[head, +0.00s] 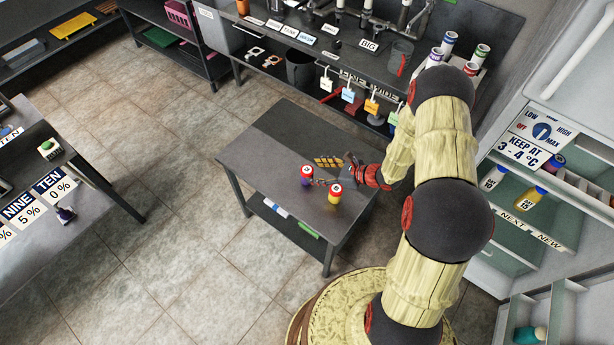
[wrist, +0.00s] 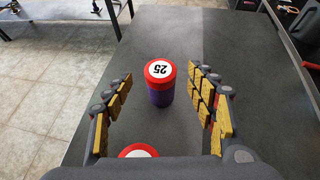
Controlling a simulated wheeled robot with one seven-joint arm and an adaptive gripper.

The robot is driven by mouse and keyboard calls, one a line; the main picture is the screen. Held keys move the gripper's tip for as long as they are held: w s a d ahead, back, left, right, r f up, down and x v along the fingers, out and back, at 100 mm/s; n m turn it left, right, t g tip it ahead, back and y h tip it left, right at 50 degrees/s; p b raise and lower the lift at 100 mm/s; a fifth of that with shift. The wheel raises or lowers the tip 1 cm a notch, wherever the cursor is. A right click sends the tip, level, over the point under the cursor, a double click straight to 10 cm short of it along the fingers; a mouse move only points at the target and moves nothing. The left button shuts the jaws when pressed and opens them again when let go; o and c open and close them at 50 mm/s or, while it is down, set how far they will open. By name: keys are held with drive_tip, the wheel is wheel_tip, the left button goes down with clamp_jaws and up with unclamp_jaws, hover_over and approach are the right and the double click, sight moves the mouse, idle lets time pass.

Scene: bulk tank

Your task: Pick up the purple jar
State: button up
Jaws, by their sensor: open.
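My gripper (head: 322,172) is open over the table. In the wrist view its padded fingers (wrist: 160,76) are spread on either side of the purple jar, with a gap on both sides. Neither finger visibly touches it. A yellow jar with a red lid (head: 335,196) stands nearby; in the wrist view a red lid (wrist: 138,151) is partly hidden at the bottom.
The dark table (head: 265,150) is otherwise mostly bare, with items on its lower shelf. A counter (head: 290,40) with signs and pipes runs along the back. An open fridge (head: 530,190) with jars is at right. Racks stand at left, with clear tiled floor between.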

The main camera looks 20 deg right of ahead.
sight(308, 170)
drive_tip(key=b+x, duration=0.2)
drive_tip(key=x, duration=0.2)
drive_tip(key=shift+w+f, duration=0.1)
drive_tip(key=shift+f, duration=0.1)
drive_tip(key=shift+w+a+f, duration=0.1)
drive_tip(key=shift+w+a, duration=0.15)
drive_tip(key=shift+a, duration=0.05)
drive_tip(key=shift+c, duration=0.2)
drive_tip(key=c, duration=1.3)
